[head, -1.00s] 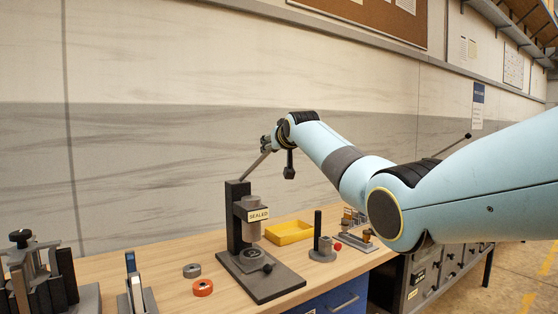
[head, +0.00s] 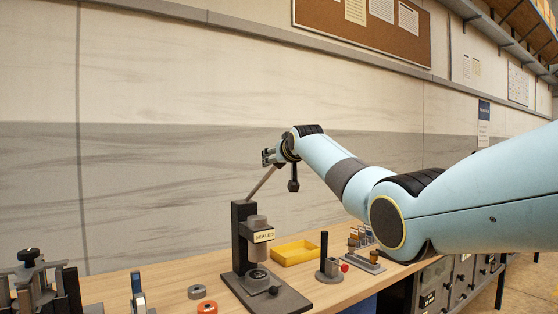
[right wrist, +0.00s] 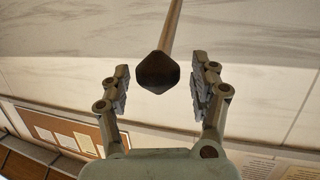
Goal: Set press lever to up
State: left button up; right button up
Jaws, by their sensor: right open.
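The press (head: 238,230) stands on the bench with a "SEALED" label on its head. Its lever (head: 262,183) is a thin rod slanting up and right from the top of the column. My right gripper (head: 268,157) is at the lever's upper end, which it hides in the head view. In the right wrist view the lever's dark knob (right wrist: 158,72) lies between the two open fingers (right wrist: 160,88), with a gap on each side. The lever rod (right wrist: 174,25) runs away behind it. My left gripper is out of view.
A yellow tray (head: 295,253) and a post on a round base (head: 325,262) stand right of the press. An orange ring (head: 207,307) and a grey ring (head: 196,291) lie to its left. A dark fixture (head: 40,285) stands at far left.

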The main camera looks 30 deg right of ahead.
jog(key=shift+w+f, duration=0.1)
jog(key=shift+f, duration=0.1)
jog(key=v, duration=1.2)
jog(key=s+a+f+g+b, duration=0.1)
jog(key=s+f+g+b, duration=0.2)
jog(key=f, duration=1.4)
jog(key=s+f+g+y+b, duration=0.1)
jog(key=s+f+g+b, duration=0.35)
jog(key=f, duration=1.25)
jog(key=s+a+f+b, duration=0.1)
jog(key=s+f, duration=0.5)
jog(key=f, duration=1.1)
jog(key=s+a+f+g+b, duration=0.1)
jog(key=s+f+g+b, duration=0.1)
jog(key=s+f, duration=0.8)
jog(key=s+a+f+g+b, duration=0.1)
jog(key=s+f+b, duration=0.1)
jog(key=s+f, duration=0.8)
jog(key=s+a+f+n+g+b, duration=0.1)
jog(key=s+f, duration=0.7)
jog(key=s, duration=0.4)
jog(key=s+a+f+g+b, duration=0.1)
jog(key=s+f+b, duration=0.1)
jog(key=s+f, duration=0.6)
jog(key=s+a+f+n+g+y+b, duration=0.1)
jog(key=s+a+f+b, duration=0.1)
jog(key=s+f, duration=0.6)
jog(key=shift+s+n+g, duration=0.3)
jog(key=shift+s+g, duration=0.05)
jog(key=shift+s, duration=3.45)
